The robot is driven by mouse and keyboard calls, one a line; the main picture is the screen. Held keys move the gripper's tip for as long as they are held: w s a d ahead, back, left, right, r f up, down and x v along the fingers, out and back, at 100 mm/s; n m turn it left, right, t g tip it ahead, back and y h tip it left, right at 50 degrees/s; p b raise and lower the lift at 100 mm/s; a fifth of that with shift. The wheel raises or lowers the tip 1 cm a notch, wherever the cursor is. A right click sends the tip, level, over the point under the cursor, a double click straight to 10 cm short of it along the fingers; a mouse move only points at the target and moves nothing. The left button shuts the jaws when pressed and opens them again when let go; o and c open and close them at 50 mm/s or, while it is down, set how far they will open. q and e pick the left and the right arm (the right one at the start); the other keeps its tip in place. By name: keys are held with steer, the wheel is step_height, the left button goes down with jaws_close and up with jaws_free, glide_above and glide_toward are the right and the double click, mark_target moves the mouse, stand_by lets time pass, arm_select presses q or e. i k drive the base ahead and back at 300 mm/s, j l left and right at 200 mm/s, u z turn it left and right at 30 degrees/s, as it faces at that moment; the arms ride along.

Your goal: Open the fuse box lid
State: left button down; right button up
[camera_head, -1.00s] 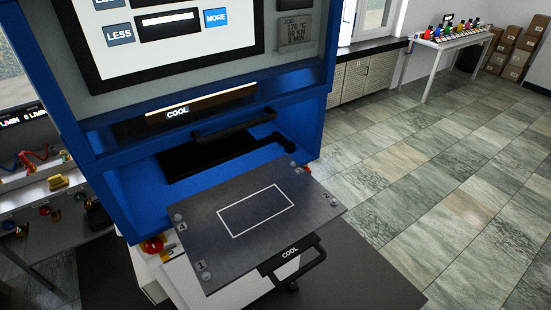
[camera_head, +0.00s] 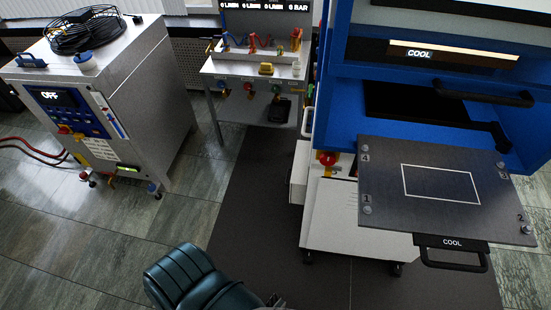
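I cannot tell for certain which thing is the fuse box; no lid shows clearly as one. A low white cabinet (camera_head: 345,215) stands beneath the press, with a red knob (camera_head: 327,158) on a yellow base by its upper left. A grey control cabinet (camera_head: 105,100) stands at the left, its display reading OFF. A dark teal rounded arm part of mine reaches in at the bottom edge. Neither of my grippers' fingers can be made out in the head view.
The blue press (camera_head: 345,110) stands at the right, its dark COOL tray (camera_head: 440,225) pulled out over the white cabinet. A bench with valves and hoses (camera_head: 258,68) stands at the back. The dark floor mat (camera_head: 260,210) between the cabinets is clear.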

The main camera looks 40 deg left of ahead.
mark_target(301, 170)
steer(key=k+j+u, duration=0.2)
steer(key=j, duration=0.4)
steer(key=j+u, duration=0.25)
steer(key=j, duration=0.4)
